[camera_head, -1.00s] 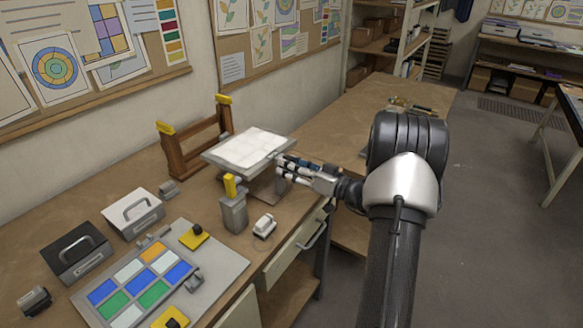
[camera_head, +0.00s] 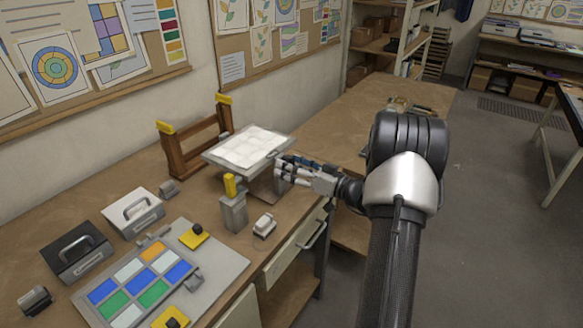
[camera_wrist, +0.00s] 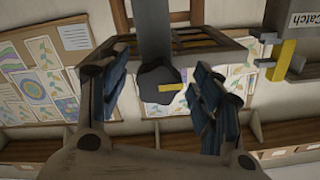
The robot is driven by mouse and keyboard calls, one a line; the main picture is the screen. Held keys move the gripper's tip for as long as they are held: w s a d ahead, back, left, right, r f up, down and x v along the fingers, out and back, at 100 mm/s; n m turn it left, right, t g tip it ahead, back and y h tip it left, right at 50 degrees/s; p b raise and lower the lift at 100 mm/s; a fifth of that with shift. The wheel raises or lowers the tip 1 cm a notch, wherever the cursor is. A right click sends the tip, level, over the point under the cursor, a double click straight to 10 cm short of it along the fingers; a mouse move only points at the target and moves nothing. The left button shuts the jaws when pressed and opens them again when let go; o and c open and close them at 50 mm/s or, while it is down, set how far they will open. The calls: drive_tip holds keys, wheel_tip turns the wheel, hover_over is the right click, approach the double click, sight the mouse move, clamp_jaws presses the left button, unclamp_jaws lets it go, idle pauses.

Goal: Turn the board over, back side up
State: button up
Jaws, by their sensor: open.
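A board with a pale, panelled face up (camera_head: 248,146) sits at a slight tilt at the wooden frame (camera_head: 186,150), whose posts have yellow tops. My gripper (camera_head: 281,168) is at the board's right edge, near the bench front. In the wrist view my gripper (camera_wrist: 158,68) is open, with one finger on each side of a dark round knob (camera_wrist: 155,80) that bears a yellow mark. The knob is at the end of a grey bar (camera_wrist: 154,30). I cannot tell whether the fingers touch it. The board's underside is hidden in the head view.
A grey catch post with a yellow lever (camera_head: 232,205) stands close to the board's front corner; its "Catch" label (camera_wrist: 307,20) shows in the wrist view. Bench beyond is mostly clear.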

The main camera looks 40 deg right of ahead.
drive_tip(key=v, duration=1.2)
drive_tip(key=shift+r, duration=0.1)
